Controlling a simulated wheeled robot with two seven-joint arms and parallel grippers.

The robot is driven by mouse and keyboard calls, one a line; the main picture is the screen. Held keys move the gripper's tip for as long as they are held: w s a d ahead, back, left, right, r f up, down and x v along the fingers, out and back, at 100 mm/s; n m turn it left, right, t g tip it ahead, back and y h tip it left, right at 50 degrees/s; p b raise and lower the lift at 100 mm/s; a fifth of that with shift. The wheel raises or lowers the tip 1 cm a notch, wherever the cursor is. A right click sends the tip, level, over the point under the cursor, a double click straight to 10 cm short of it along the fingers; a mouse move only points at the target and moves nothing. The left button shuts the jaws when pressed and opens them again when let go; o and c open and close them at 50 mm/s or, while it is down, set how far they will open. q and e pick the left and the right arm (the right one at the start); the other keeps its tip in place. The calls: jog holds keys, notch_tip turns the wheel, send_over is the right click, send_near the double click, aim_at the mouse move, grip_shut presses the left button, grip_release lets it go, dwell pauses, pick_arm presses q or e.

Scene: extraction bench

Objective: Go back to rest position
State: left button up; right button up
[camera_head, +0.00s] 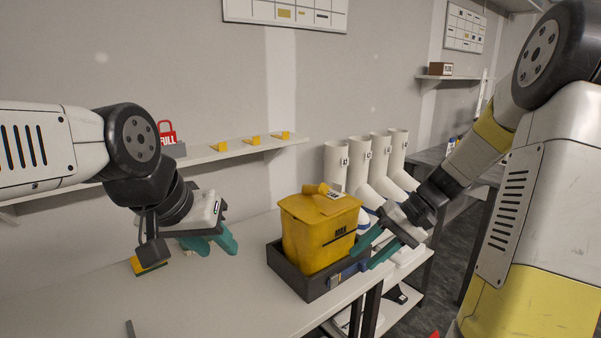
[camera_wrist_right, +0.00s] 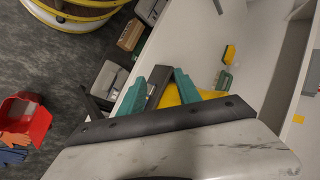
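My left gripper (camera_head: 216,245) hangs over the bench at the left of the head view. Its teal fingers are apart with nothing seen between them. My right gripper (camera_head: 373,250) is at the right side of the yellow bin (camera_head: 312,243). Its teal fingers are apart, also in the right wrist view (camera_wrist_right: 160,92), where a patch of yellow shows between and beyond them. I cannot tell whether a finger touches the bin. The bin stands upright with its lid on, in a dark tray (camera_head: 290,278) on the bench.
The white bench (camera_head: 200,305) is mostly clear at front left. A yellow and green block (camera_head: 148,265) lies near my left gripper. White tubes (camera_head: 357,165) stand behind the bin. A wall shelf (camera_head: 235,150) holds small yellow pieces. A red container (camera_wrist_right: 25,118) is on the floor.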

jog(key=s+a+r+n+t+h, duration=0.1)
jog(key=s+r+t+h, duration=0.4)
jog(key=s+r, duration=0.7)
jog(key=shift+s+a+r+t+h, duration=0.25)
jog(key=shift+s+t+h, duration=0.2)
jog(key=shift+s, duration=0.6)
